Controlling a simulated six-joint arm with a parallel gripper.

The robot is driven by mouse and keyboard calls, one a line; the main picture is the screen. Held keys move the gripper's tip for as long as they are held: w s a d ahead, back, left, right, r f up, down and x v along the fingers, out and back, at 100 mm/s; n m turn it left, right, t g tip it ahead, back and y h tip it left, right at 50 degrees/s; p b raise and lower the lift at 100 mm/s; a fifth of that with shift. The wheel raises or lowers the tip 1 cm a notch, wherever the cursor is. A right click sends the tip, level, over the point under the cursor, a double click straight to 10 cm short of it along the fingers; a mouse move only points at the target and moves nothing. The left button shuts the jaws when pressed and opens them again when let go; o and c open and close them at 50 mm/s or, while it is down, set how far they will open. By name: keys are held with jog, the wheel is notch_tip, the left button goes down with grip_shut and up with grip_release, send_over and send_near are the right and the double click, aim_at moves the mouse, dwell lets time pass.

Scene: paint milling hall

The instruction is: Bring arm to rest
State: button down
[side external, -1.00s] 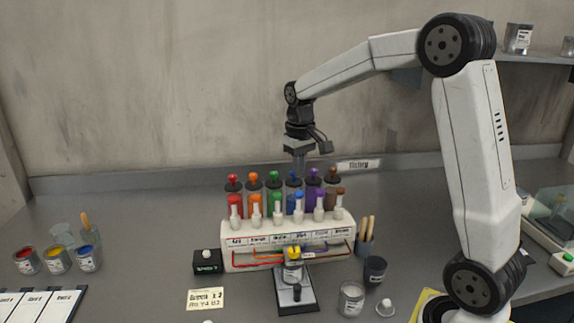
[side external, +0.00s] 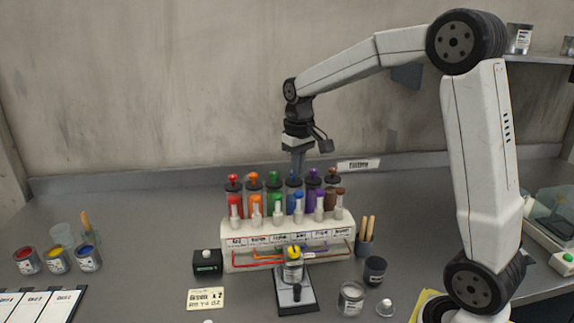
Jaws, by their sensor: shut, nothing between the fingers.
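My gripper (side external: 298,165) points down above and just behind the paint dispenser rack (side external: 236,258). Its fingers look shut and empty, with the tips close to the dark blue-topped cylinder (side external: 293,186); I cannot tell whether they touch it. My arm reaches in from the right, with its elbow high and its forearm sloping down to the left.
The rack holds several coloured cylinders and bottles. A jar with a yellow top (side external: 293,268) stands on a small stand (side external: 297,296) before it. A glass jar (side external: 352,298), a dark cup (side external: 375,270) and a stick holder (side external: 364,245) are at right. Paint cans (side external: 58,259) stand left.

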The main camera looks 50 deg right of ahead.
jog(key=s+a+f+n+t, duration=0.2)
jog(key=s+a+f, duration=1)
jog(key=s+f, duration=0.1)
jog(key=shift+a+n, duration=0.3)
jog(key=shift+n, duration=0.1)
